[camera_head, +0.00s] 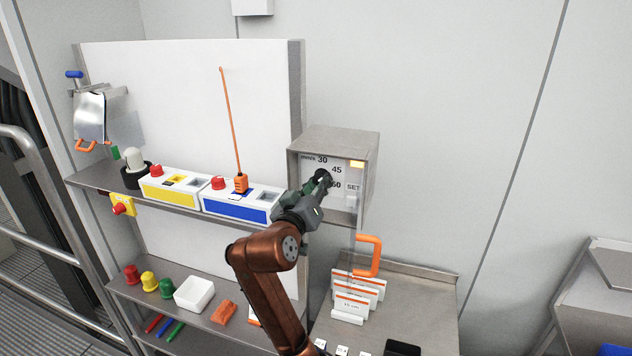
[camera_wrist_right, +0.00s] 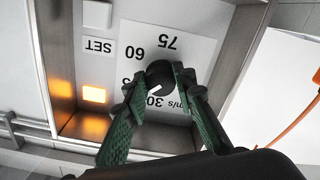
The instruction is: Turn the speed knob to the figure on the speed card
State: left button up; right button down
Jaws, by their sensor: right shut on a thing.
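The speed knob (camera_wrist_right: 160,76) is round and black with a white pointer mark. It sits on a white dial plate (camera_wrist_right: 195,48) inside an open-fronted grey metal box (camera_head: 345,141). My right gripper (camera_head: 323,181) reaches into the box and is shut on the knob, with its green-grey fingers on either side of it in the wrist view (camera_wrist_right: 156,82). In that inverted view the pointer slants to the lower left, near 30. The figures 60 and 75 also show; 45 is mostly hidden by a finger there. Several cards (camera_head: 352,303) stand below the box; their writing is too small to read.
A SET label and lit amber lamp (camera_wrist_right: 94,94) are beside the dial. An orange handle (camera_head: 377,257) hangs below the box. Left, a shelf holds a yellow-fronted box (camera_head: 168,194) and a blue-fronted box (camera_head: 234,212) with an orange rod (camera_head: 231,125).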

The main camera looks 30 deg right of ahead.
jog(key=shift+d+r+n+p, duration=0.15)
jog(key=shift+n+p, duration=1.2)
jog(key=shift+n, duration=0.85)
jog(key=shift+a+r+n+p, duration=0.15)
jog(key=shift+n+p, duration=1.15)
jog(key=shift+n, duration=0.9)
jog(key=shift+d, duration=0.1)
jog(key=c, duration=1.6)
grip_release()
jog(key=shift+f, duration=0.15)
jog(key=v, duration=1.2)
